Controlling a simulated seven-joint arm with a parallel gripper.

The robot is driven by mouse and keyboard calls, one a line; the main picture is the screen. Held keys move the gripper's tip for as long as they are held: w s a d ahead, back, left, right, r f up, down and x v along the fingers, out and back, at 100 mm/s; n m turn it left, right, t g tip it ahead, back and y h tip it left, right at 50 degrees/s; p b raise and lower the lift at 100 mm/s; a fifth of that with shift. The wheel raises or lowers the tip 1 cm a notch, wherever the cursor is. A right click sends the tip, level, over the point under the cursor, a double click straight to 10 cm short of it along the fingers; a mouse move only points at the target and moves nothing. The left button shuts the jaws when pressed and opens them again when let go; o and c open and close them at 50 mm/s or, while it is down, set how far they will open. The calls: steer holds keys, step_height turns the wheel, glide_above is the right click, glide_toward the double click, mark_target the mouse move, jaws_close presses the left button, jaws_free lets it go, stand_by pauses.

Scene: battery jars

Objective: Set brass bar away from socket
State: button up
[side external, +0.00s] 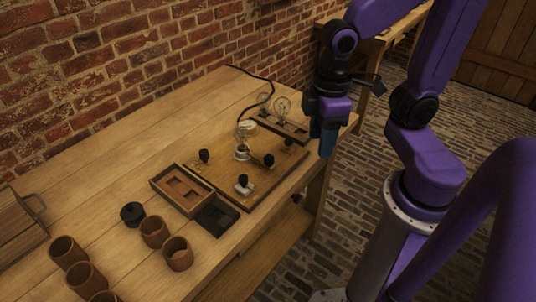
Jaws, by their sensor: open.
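A wooden board (215,172) lies on the workbench. A small brass-coloured piece with a black knob (268,160) sits on its right part, and I take it for the brass bar. A pale metal piece with a black knob (244,186) sits nearer the board's front. A bulb (242,152) stands upright in a socket at mid-board; whether the bar touches this socket is too small to tell. My gripper (327,140) points down at the bench's right edge, apart from the board and holding nothing that I can see. Its fingers are open, seen edge-on.
A wooden tray with recesses (180,181) and a dark tray (214,216) lie left of the board. Several brown jars (155,231) and a black round piece (132,213) stand front left. Glass bulbs (282,105) stand in a rack behind. Bare bench lies at the left back.

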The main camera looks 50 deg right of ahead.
steer(key=w+m, duration=0.5)
steer(key=w, duration=0.5)
steer(key=m, duration=0.5)
glide_above(269, 156)
steer(key=f, duration=0.2)
step_height(269, 156, down, 17)
steer(key=shift+f, duration=0.1)
